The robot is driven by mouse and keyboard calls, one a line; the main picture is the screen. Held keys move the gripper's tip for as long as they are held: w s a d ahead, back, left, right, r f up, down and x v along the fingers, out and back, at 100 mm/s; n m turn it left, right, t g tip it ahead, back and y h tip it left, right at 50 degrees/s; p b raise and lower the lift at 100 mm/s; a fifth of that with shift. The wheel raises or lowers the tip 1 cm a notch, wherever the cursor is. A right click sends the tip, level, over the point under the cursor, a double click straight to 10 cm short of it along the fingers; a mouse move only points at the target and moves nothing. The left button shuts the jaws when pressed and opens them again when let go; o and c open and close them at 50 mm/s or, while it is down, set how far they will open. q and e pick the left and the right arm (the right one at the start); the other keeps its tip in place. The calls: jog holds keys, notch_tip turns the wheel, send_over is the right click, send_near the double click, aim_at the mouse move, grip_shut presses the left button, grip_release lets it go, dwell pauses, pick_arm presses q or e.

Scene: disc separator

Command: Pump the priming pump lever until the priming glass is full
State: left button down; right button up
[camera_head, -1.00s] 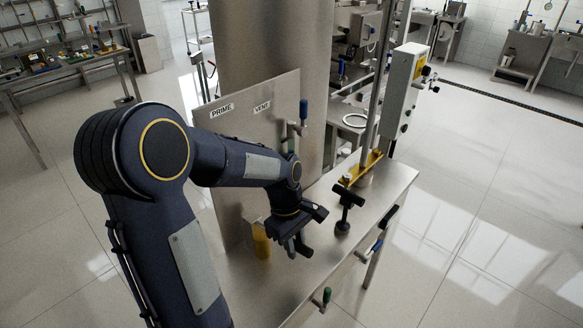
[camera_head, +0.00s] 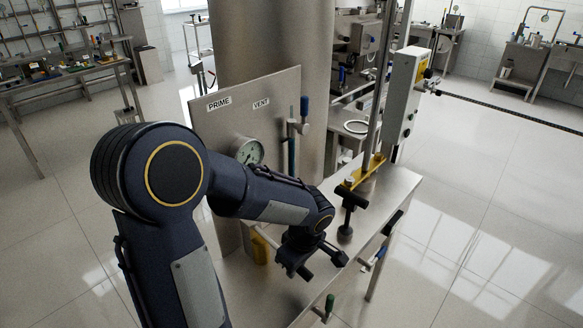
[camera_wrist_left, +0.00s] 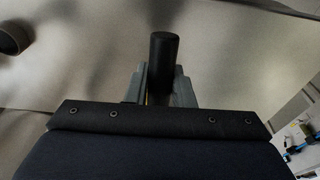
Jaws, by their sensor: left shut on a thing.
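A thin pale rod (camera_head: 264,237) runs toward the gripper from the panel side, beside a yellow part (camera_head: 260,250) mostly hidden by my arm. A narrow upright tube (camera_head: 291,155) by the panel may be the priming glass; I cannot read its level. My right gripper is not in view.
The panel (camera_head: 228,120) bears PRIME and VENT labels and a round gauge (camera_head: 248,151). A blue-handled valve (camera_head: 305,108) is at its right edge. A black T-handle (camera_head: 349,198) stands right of my gripper.

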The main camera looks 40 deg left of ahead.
pick_arm(q)
notch_tip(320, 180, up, 4)
jog(key=h+p, duration=0.1)
jog(key=p, duration=0.2)
jog(key=shift+f+h, duration=0.1)
jog(key=shift+h, duration=0.3)
jog(key=shift+d+r+h+p, duration=0.1)
jog(key=shift+r+h+p, duration=0.4)
jog(key=shift+h+p, duration=0.15)
jog(key=shift+r, duration=0.25)
jog(key=r+h, duration=0.1)
jog(key=a+r+h, duration=0.1)
jog(key=r+h, duration=0.1)
jog(key=shift+a+r+g+p, duration=0.1)
jog(key=shift+r+g+p, duration=0.1)
jog(key=shift+g+p, duration=0.15)
jog(key=shift+w+a+r+h, duration=0.1)
jog(key=shift+a+r+h, duration=0.1)
jog(key=shift+r+h, duration=0.5)
jog(key=shift+r, duration=0.15)
jog(key=c, duration=1.2)
grip_release()
jog(key=o, duration=0.8)
jog(key=shift+c, duration=0.2)
